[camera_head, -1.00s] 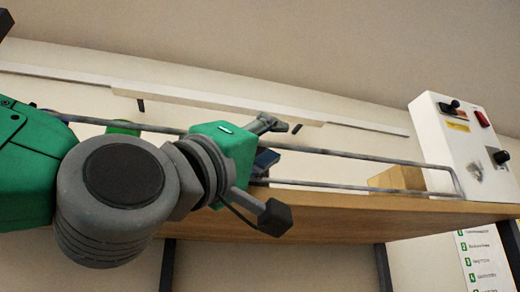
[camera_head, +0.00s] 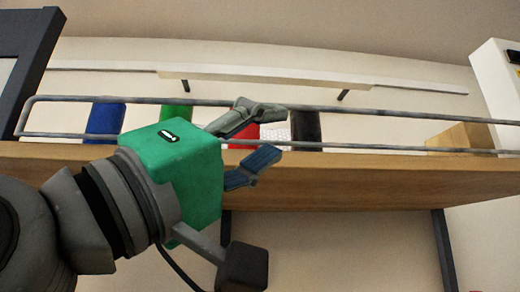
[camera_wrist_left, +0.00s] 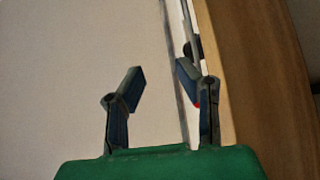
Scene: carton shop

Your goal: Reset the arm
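My left arm comes in from the left in the head view. Its green-bodied gripper (camera_head: 247,145) is in front of the wooden shelf. Its two fingers are spread with a clear gap between them and nothing held. In the left wrist view the same gripper (camera_wrist_left: 160,85) shows both fingers apart, with empty space between, beside the shelf's wooden edge (camera_wrist_left: 245,90). My right gripper is not in view.
The wooden shelf (camera_head: 370,180) has a metal rail (camera_head: 400,114) along it. Behind the rail stand blue (camera_head: 104,119), green (camera_head: 175,112), red (camera_head: 245,134) and black (camera_head: 305,129) items and a wooden block (camera_head: 462,137). A white box (camera_head: 500,85) stands at the right.

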